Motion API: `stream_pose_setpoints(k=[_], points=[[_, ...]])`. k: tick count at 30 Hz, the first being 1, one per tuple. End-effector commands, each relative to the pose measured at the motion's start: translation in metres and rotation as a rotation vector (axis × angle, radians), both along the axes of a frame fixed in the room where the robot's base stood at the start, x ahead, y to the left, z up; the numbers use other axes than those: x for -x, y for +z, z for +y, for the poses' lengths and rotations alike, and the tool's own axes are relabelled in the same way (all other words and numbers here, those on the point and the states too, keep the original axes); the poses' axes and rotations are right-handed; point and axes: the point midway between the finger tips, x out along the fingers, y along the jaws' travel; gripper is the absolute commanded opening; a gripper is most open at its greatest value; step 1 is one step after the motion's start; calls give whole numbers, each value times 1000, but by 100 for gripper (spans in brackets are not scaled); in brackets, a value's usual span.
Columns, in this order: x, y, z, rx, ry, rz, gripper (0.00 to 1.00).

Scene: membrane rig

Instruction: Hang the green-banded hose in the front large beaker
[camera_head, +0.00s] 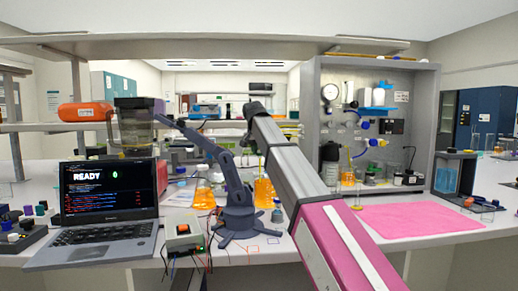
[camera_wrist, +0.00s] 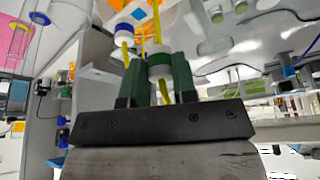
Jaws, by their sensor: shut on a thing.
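In the wrist view my gripper (camera_wrist: 158,76) has its two dark green fingers shut on the green-banded hose (camera_wrist: 161,60). Its white collar with a green band sits between the fingers, and a yellow tube runs out of it. A blue-banded yellow hose (camera_wrist: 123,32) shows just beyond, to the left. Orange liquid in a glass vessel (camera_wrist: 148,8) is at the top edge. In the head view, vessels with orange liquid stand at centre (camera_head: 264,190) and left of it (camera_head: 202,196). I cannot tell which is the front large beaker. My arm hides the gripper there.
A grey rig panel (camera_head: 320,110) with gauges and bottles stands right of my arm. A pink mat (camera_head: 420,218) lies on the bench at right. A small dark blue robot arm (camera_head: 238,200), a control box (camera_head: 184,236) and a laptop (camera_head: 108,205) occupy the left.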

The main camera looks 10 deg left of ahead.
Motion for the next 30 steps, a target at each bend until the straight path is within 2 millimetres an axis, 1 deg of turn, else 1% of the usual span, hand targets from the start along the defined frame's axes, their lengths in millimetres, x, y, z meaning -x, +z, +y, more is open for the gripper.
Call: stream_pose_setpoints(k=[30], points=[[0, -44, 0, 0, 0, 0, 1]])
